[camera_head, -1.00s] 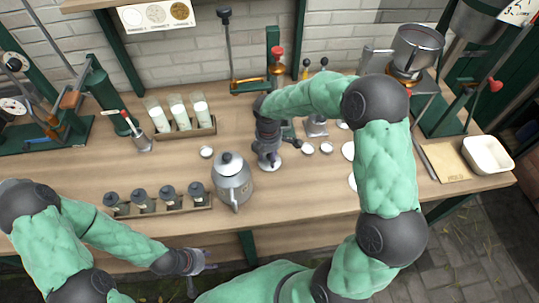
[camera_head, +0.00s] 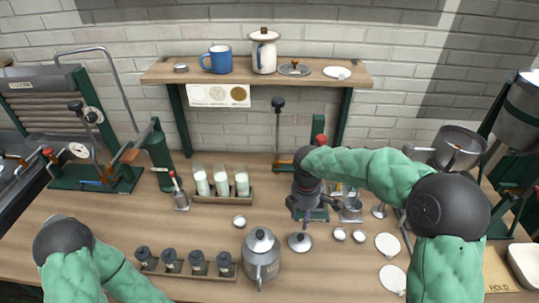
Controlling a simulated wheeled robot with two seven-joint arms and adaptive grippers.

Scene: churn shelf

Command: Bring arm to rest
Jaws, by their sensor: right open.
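My right arm comes in from the right, and its gripper (camera_head: 301,212) points down over the worktop. The gripper is open and looks empty. A small round lid with a dark knob (camera_head: 299,242) lies on the wood just below its fingertips. A grey metal pot (camera_head: 261,258) with its own lid on stands to the left of that lid. My left arm shows at the lower left, but its gripper is below the picture's edge.
A wall shelf (camera_head: 160,72) holds a blue mug (camera_head: 217,59), a white canister (camera_head: 264,50) and a lid (camera_head: 295,68). A rack of milk bottles (camera_head: 221,182), a rack of dark jars (camera_head: 197,264) and white discs (camera_head: 388,244) stand around. Bare wood (camera_head: 110,215) lies at left.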

